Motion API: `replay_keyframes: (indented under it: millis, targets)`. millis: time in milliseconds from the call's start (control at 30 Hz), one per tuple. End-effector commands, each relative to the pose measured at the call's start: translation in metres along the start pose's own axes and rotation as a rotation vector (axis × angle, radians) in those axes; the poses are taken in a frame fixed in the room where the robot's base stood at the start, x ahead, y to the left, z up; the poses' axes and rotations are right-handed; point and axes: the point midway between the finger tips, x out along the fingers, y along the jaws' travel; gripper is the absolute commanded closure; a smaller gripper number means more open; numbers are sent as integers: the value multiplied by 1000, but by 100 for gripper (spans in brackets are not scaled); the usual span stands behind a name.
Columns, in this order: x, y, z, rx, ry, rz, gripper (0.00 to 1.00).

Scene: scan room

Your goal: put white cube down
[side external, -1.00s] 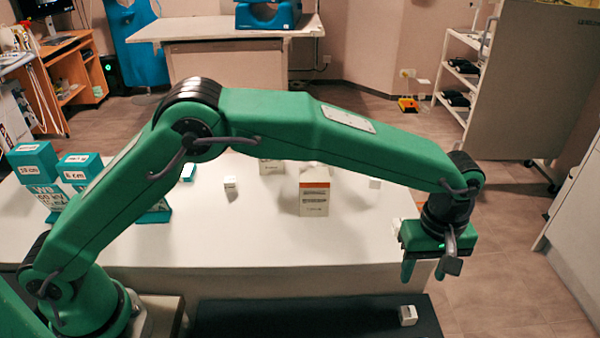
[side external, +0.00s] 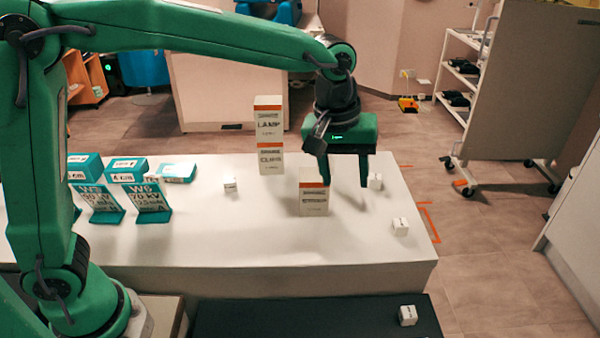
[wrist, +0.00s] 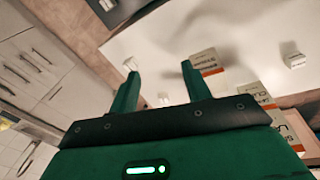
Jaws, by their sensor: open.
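Several white cubes are in view, and I cannot tell which is the task's. In the side view one (side external: 400,226) sits near the table's right edge and another (side external: 375,181) sits farther back, close to my gripper's right finger in the picture. A third (side external: 230,184) stands toward the left of the table, and another (side external: 408,315) rests on a dark lower surface in front. My gripper (side external: 345,180) is open and empty, pointing down over the table's right part. In the wrist view a cube (wrist: 131,64) appears at the left fingertip; contact cannot be told.
A white box with an orange band (side external: 313,199) stands left of my gripper. Behind it, a LAMP box (side external: 268,113) is stacked on another box (side external: 271,158). Teal blocks and signs (side external: 128,170) stand at the left. The white table's (side external: 270,250) front is clear.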

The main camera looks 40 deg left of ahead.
Motion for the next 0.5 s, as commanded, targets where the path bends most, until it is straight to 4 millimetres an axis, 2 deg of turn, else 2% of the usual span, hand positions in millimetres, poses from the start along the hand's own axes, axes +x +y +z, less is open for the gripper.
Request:
replay_keyframes:
  millis: [33, 200, 500]
  targets:
    - [-10, -15, -2, 16, 13, 11, 52]
    - [-34, -59, -4, 89, 54, 35, 52]
    - [-62, -135, 7, 221, 139, 60, 52]
